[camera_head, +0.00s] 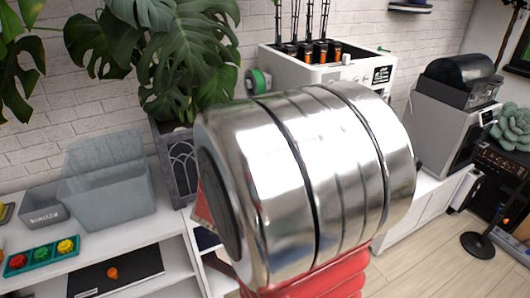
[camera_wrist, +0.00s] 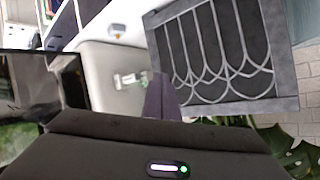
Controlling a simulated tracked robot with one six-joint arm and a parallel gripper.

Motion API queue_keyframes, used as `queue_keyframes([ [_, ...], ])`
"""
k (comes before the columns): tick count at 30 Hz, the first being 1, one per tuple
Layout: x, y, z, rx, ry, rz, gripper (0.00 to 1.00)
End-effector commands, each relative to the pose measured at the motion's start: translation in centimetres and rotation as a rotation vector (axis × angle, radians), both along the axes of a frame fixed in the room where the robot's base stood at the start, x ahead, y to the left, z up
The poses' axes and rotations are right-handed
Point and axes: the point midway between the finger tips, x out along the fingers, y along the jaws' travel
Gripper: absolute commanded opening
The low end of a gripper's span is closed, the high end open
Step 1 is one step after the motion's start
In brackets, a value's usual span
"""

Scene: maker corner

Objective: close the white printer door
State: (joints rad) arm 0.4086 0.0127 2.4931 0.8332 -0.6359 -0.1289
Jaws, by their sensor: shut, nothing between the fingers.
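In the head view a white printer (camera_head: 290,68) stands on the counter behind my arm, with a green spool on its left side and several dark columns on top. My arm's shiny metal link hides its front, so I cannot see its door there. In the wrist view my gripper (camera_wrist: 160,80) is shut and empty. Its fingertips overlap the edge of a pale panel (camera_wrist: 105,85) with a small label or fitting on it. I cannot tell whether this panel is the printer door, or whether the fingers touch it. My gripper is hidden in the head view.
A grey planter (camera_wrist: 282,45) with an arch pattern is close to my fingers; it also shows in the head view (camera_head: 180,160). A dark-framed opening (camera_wrist: 72,85) is at left. A grey bin (camera_head: 105,190) and another machine (camera_head: 440,130) stand on either side.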

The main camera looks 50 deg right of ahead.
Motion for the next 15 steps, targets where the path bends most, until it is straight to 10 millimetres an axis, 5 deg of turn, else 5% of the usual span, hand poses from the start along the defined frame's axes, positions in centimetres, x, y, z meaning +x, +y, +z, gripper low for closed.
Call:
queue_keyframes([
  [6, -7.6, -7.8, -2.9, -0.128, 0.043, -0.339, 0.00],
  [15, -20.6, -12.7, -4.6, -0.360, 0.208, -0.763, 0.00],
])
